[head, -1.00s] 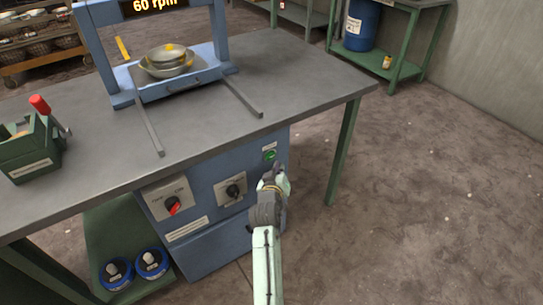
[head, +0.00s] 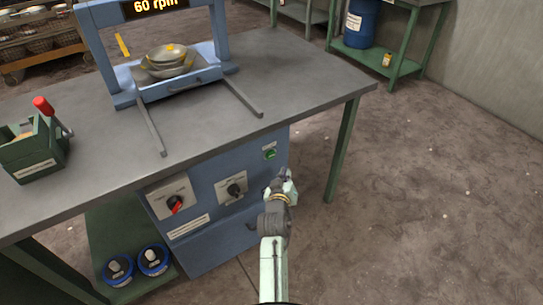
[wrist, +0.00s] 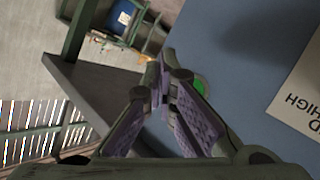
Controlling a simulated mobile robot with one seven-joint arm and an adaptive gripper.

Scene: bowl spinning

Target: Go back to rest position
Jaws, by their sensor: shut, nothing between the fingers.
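My gripper (head: 283,176) is in front of the blue cabinet under the table in the head view, just below the green button (head: 270,154). In the wrist view my gripper (wrist: 162,78) has its purple-padded fingers meeting at the tips, shut and empty. The green button (wrist: 200,87) shows there just right of the fingertips, partly hidden by a finger. Two metal bowls (head: 168,62) sit in the blue machine frame (head: 219,32) on the table. Its display (head: 155,5) reads 60 rpm.
The grey tabletop (head: 290,75) has two rails reaching toward its front edge. A green box (head: 30,150) with a red-handled tool stands at left. The cabinet carries a red switch (head: 175,203) and a black knob (head: 234,189). Floor (head: 430,190) at right is clear.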

